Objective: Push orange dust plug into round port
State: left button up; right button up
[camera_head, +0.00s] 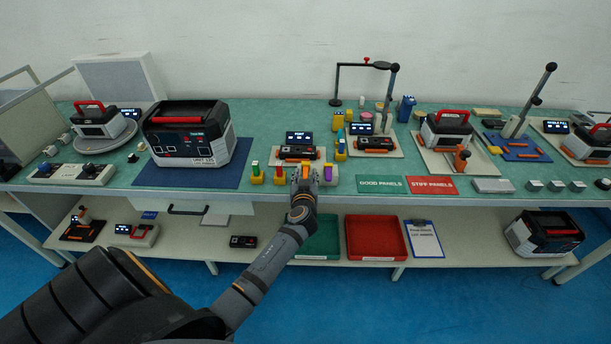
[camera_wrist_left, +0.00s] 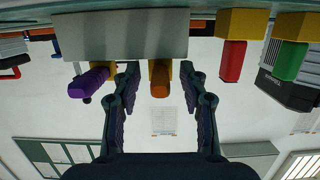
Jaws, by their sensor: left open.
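The orange dust plug (camera_wrist_left: 160,82) stands in a yellow holder (camera_wrist_left: 158,64) in the left wrist view, which looks upside down. My left gripper (camera_wrist_left: 160,72) is open, with one finger on each side of the plug and gaps showing. In the head view my left gripper (camera_head: 304,174) is at the bench's front edge, partly hiding the orange plug. Behind it a black panel (camera_head: 298,153) lies on a stand below a small display (camera_head: 298,136). I cannot make out the round port. My right gripper is not in view.
Green (camera_head: 256,168), red (camera_head: 279,170) and purple (camera_head: 329,172) plugs stand in yellow holders close beside my gripper. A large black-and-white unit (camera_head: 188,135) stands to the left. The good panels (camera_head: 381,184) and stiff panels (camera_head: 431,185) mats lie flat to the right.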

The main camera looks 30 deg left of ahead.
pick_arm(q)
grip_shut()
jog(key=c, duration=0.8)
grip_release()
grip_shut()
jog(key=shift+v, duration=0.8)
jog(key=shift+s+d+f, duration=0.1)
jog(key=shift+s+d, duration=0.45)
jog(key=shift+s, duration=0.35)
